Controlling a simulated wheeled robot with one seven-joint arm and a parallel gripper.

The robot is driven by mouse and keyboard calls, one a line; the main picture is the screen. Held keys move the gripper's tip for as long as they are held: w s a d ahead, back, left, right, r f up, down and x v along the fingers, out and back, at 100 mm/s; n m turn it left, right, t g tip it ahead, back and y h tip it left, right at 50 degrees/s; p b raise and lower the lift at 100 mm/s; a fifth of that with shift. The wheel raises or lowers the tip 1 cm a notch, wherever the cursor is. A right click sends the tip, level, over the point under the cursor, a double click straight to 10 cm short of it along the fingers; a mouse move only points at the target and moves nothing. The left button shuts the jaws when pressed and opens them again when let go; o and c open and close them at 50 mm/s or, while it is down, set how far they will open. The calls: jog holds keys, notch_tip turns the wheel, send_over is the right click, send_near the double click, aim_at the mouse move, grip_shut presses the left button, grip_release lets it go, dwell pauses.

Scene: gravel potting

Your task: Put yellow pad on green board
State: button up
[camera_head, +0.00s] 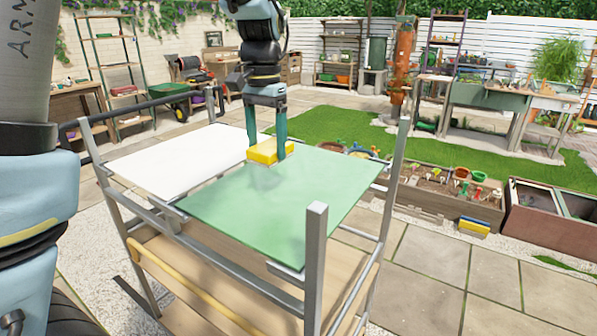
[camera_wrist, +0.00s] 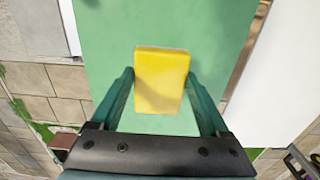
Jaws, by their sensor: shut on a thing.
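The yellow pad (camera_head: 268,151) is between the fingers of my gripper (camera_head: 265,150), over the far part of the green board (camera_head: 268,218). In the wrist view the pad (camera_wrist: 160,82) sits between the two green fingertips of my gripper (camera_wrist: 160,88), with the green board (camera_wrist: 105,60) behind it. A faint reflection or shadow shows below the pad on the board. I cannot tell whether the pad touches the board or is a little above it. The gripper is shut on the pad.
A white board (camera_head: 165,160) lies beside the green one on the same metal-framed rack (camera_head: 317,255). Upright posts stand at the rack's corners. Planter boxes (camera_head: 440,195) stand on the ground to the right. Most of the green board is bare.

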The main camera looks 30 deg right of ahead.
jog(key=shift+w+d+f, duration=0.2)
notch_tip(320, 180, down, 10)
jog(key=shift+w+r+p, duration=0.1)
jog(key=shift+r+p, duration=0.1)
jog(key=shift+p, duration=0.95)
jog(key=shift+f, duration=0.15)
jog(key=o, duration=1.2)
jog(key=shift+c, duration=0.2)
